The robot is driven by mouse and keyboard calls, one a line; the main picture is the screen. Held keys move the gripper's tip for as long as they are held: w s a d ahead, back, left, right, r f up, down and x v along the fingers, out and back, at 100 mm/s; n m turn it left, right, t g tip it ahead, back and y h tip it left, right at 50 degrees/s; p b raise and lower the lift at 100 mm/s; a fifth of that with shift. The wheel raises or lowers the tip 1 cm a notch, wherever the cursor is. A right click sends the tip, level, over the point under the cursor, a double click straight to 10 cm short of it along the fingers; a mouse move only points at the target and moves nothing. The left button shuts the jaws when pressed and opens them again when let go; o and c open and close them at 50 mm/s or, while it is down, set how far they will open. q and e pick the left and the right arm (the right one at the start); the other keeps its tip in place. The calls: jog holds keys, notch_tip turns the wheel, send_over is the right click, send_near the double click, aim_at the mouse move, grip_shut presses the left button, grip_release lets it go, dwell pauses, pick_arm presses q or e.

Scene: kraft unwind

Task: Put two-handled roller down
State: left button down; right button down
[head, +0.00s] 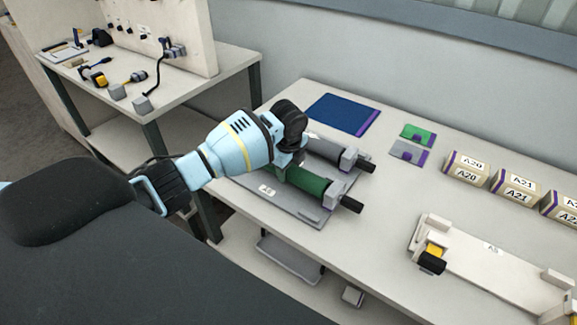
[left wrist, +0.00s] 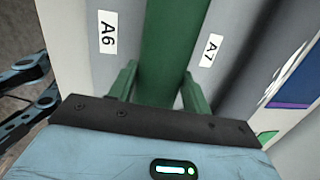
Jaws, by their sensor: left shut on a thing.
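The two-handled roller is a green cylinder (head: 305,181) with a black handle (head: 351,204) at its right end. It lies over the front place of a grey cradle tray (head: 312,213), by the A6 label (head: 267,190). Its near handle end is at a grey end block; whether it bears fully on the cradle I cannot tell. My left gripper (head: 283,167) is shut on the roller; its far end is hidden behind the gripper. In the left wrist view the green roller (left wrist: 166,40) runs between the fingers (left wrist: 160,88), beside labels A6 and A7. My right gripper is not in view.
A grey roller (head: 325,149) lies just behind in the neighbouring place. A blue mat (head: 341,114), small green and grey cards (head: 418,135), boxes labelled A20 (head: 466,168) and A21 (head: 514,186), and a pale rack (head: 485,262) share the table. A second bench (head: 190,88) stands left.

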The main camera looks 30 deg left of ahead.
aim_at(288, 171)
pick_arm(q)
jog(key=shift+w+r, duration=0.1)
jog(key=shift+r, duration=0.05)
jog(key=c, duration=0.6)
grip_release()
jog(key=shift+f, duration=0.2)
jog(key=shift+c, duration=0.2)
jog(key=r, duration=0.3)
jog(key=s+r, duration=0.1)
jog(key=r, duration=0.3)
jog(key=r+p, duration=0.1)
jog(key=r, duration=0.2)
jog(key=shift+s+d+r, duration=0.15)
jog(key=shift+s+d, duration=0.2)
jog(key=shift+d, duration=0.05)
jog(key=shift+s+d+r, duration=0.1)
jog(key=shift+s+r, duration=0.1)
jog(key=shift+r, duration=0.65)
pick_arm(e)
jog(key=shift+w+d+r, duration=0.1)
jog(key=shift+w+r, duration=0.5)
